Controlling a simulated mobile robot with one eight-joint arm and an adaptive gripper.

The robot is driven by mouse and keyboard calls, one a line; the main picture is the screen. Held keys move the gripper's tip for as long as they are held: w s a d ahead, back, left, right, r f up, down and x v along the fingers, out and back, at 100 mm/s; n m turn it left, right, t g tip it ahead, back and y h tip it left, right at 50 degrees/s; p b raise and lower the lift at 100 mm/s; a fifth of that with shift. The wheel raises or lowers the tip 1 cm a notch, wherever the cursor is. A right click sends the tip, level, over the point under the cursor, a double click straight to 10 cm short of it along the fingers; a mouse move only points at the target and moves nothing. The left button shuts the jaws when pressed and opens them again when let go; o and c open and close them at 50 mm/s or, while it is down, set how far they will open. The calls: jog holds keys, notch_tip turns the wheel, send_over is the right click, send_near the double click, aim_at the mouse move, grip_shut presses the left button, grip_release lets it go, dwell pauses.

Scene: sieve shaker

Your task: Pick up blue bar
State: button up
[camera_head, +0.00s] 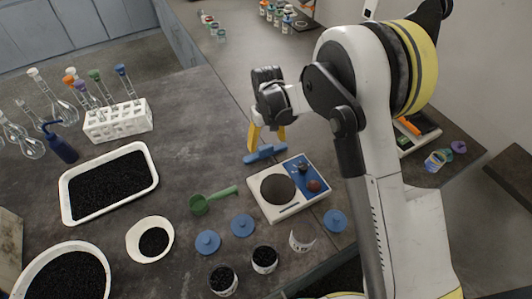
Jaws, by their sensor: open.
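The blue bar (265,153) lies on the dark bench, just behind a blue-and-white device with a round grey plate (287,187). My gripper (266,139) points down above the bar, with its two yellow fingers apart. One finger is on the left and the other on the right, and their tips come close to the bar's upper edge in this view. I cannot tell whether they touch it. Nothing is seen held between the fingers.
A green scoop (212,200), blue lids (242,225) and small jars of dark grains (265,259) lie in front. A white tray (152,163) of black grains and a white rack (118,120) stand left. Bare bench lies left of the bar.

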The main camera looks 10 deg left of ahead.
aim_at(266, 147)
jog(key=f, duration=0.1)
jog(key=f+b, duration=0.1)
jog(key=f, duration=0.2)
jog(key=shift+w+a+f+b, duration=0.3)
jog(key=shift+f+b, duration=0.05)
jog(key=shift+f, duration=0.05)
jog(key=shift+r, duration=0.1)
jog(key=c, duration=1.3)
